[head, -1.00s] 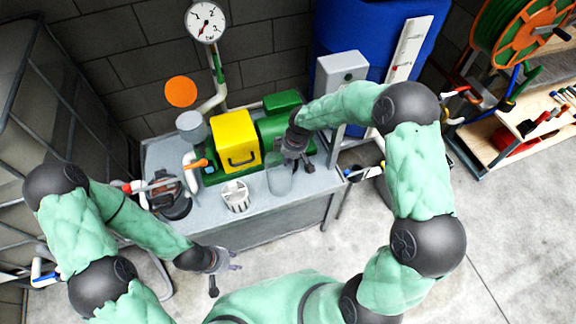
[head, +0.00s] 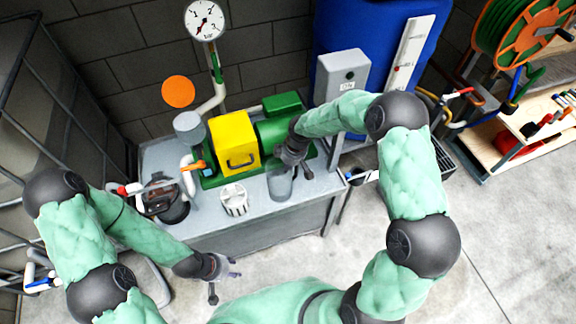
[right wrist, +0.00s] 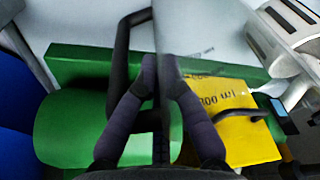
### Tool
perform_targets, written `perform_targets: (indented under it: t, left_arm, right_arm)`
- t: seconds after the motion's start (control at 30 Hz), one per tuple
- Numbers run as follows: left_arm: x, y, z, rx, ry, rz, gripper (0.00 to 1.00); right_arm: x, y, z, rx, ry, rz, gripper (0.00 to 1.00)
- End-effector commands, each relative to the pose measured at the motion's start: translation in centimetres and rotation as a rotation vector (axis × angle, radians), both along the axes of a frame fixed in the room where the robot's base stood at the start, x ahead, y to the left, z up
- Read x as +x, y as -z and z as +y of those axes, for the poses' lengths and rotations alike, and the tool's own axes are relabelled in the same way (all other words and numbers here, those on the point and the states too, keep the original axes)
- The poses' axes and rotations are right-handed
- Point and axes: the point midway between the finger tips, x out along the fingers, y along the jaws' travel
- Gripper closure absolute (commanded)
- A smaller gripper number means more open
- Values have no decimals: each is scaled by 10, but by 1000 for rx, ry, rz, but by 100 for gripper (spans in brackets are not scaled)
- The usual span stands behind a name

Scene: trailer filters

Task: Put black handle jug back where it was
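The clear jug (head: 280,187) is at the front right of the grey bench top in the head view. My right gripper (head: 291,160) is over it, its fingers close together on the jug. In the right wrist view, the right gripper (right wrist: 159,64) has its fingertips on the jug's upright part, beside the curved black handle (right wrist: 124,45). I cannot tell whether it pinches handle or wall. Whether the jug's base touches the bench is unclear. My left gripper (head: 226,278) is open and empty in front of the bench.
The bench top (head: 208,210) carries a green pump (head: 277,130) with a yellow box (head: 234,143) behind the jug. A white slotted basket (head: 234,201) stands left of the jug, and a dark strainer pot (head: 172,207) sits further left. A grey switch box (head: 341,72) stands at right.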

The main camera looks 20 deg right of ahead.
Motion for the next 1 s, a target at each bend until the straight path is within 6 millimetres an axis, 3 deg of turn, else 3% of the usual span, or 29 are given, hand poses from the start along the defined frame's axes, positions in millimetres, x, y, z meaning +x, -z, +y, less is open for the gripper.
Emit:
perform_targets:
  t: [0.03,0.1,0.53,1.0]
  left_arm:
    - [0,0,0,0,0,0,60]
    - [0,0,0,0,0,0,60]
    - [0,-5,0,0,0,0,60]
    - [0,-44,0,0,0,0,60]
  right_arm:
    - [0,1,0,0,0,0,80]
    - [0,0,0,0,0,0,67]
    - [0,-8,-1,-1,0,-1,67]
    - [-12,-94,-13,0,1,-1,67]
